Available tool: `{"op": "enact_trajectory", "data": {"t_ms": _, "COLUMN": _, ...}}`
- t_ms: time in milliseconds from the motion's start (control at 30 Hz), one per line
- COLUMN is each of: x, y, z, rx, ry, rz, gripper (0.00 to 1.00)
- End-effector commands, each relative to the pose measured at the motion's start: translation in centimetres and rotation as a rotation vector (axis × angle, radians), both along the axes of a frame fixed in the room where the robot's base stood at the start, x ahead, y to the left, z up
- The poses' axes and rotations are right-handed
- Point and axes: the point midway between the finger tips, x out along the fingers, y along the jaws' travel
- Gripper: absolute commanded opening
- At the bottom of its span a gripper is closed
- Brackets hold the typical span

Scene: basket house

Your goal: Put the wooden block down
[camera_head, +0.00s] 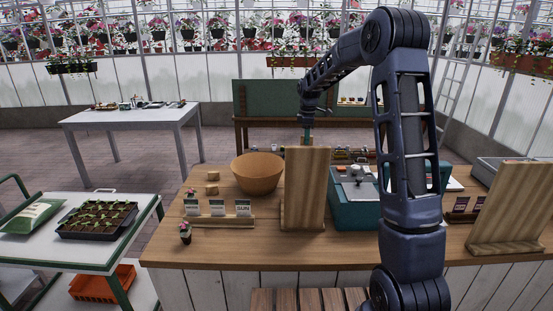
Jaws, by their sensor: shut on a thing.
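My gripper (307,138) points down over the wooden counter (262,240), just behind the top of an upright wooden board. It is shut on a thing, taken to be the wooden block. The board hides the fingertips and what they hold, so I cannot tell whether it touches the counter. Two small wooden pieces, a rear one (213,176) and a front one (211,189), lie on the counter left of a wooden bowl (257,174).
The upright wooden board (305,190) stands right of the bowl. A teal case (351,212) is right of it, and another slanted board (515,210) stands at the right. A seed packet rack (217,220) and a small potted plant (185,232) are front left. Bare counter lies along the front.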

Motion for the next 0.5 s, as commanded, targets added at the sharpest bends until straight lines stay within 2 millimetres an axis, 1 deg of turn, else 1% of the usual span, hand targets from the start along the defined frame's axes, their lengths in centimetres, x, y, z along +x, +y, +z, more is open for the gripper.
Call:
{"op": "enact_trajectory", "data": {"t_ms": 33, "x": -0.1, "y": 2.3, "z": 0.0, "rx": 0.000, "ry": 0.000, "rz": 0.014, "gripper": 0.01}}
{"op": "enact_trajectory", "data": {"t_ms": 167, "x": -0.6, "y": 8.0, "z": 0.1, "rx": 0.000, "ry": 0.000, "rz": 0.036, "gripper": 0.01}}
{"op": "enact_trajectory", "data": {"t_ms": 200, "x": -0.9, "y": 9.7, "z": 0.1, "rx": 0.000, "ry": 0.000, "rz": 0.042, "gripper": 0.01}}
{"op": "enact_trajectory", "data": {"t_ms": 267, "x": -1.4, "y": 12.3, "z": 0.2, "rx": -0.001, "ry": 0.000, "rz": 0.051, "gripper": 0.01}}
{"op": "enact_trajectory", "data": {"t_ms": 300, "x": -1.7, "y": 13.8, "z": 0.2, "rx": -0.001, "ry": 0.000, "rz": 0.057, "gripper": 0.01}}
{"op": "enact_trajectory", "data": {"t_ms": 400, "x": -2.6, "y": 17.5, "z": 0.3, "rx": 0.000, "ry": -0.001, "rz": 0.069, "gripper": 0.01}}
{"op": "enact_trajectory", "data": {"t_ms": 500, "x": -3.5, "y": 20.3, "z": 0.4, "rx": 0.001, "ry": -0.001, "rz": 0.077, "gripper": 0.01}}
